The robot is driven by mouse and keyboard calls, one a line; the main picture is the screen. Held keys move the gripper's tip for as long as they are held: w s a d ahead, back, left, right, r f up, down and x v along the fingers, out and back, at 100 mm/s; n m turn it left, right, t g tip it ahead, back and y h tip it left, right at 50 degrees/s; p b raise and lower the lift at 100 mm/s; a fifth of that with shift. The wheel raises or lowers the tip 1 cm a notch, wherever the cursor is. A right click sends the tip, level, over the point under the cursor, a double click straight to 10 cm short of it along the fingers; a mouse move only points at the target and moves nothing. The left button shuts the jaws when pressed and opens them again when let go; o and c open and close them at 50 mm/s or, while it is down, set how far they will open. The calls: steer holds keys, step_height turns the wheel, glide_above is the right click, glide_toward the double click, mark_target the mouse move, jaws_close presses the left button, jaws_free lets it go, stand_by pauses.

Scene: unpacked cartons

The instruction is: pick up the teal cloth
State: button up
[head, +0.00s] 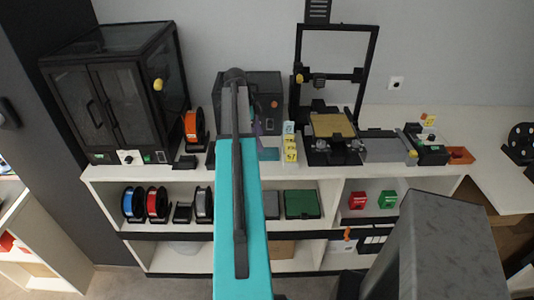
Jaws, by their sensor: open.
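My bright teal and dark grey arm reaches up the middle of the head view to a rounded joint in front of a dark grey box-shaped machine (266,92). I cannot make out my gripper's fingers; they seem hidden behind the arm. No hold on the cloth shows.
Small yellow and pale boxes (290,143) stand just right of the cloth. A frame printer (333,125) stands further right. An orange spool (194,127) and a dark glass-fronted cabinet (120,95) stand left. Shelves below hold spools and a green case (302,204).

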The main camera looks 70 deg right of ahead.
mark_target(267, 152)
steer(key=shift+x, duration=0.9)
steer(key=shift+s+p+x, duration=0.25)
steer(key=shift+p+x, duration=0.95)
steer(key=shift+x, duration=0.2)
steer(key=shift+p+x, duration=0.3)
steer(key=shift+x, duration=0.8)
steer(key=shift+d, duration=0.1)
steer(key=shift+c, duration=0.5)
steer(key=c, duration=1.1)
steer(key=shift+r, duration=0.15)
steer(key=shift+r+b, duration=1.65)
steer(key=shift+r, duration=3.25)
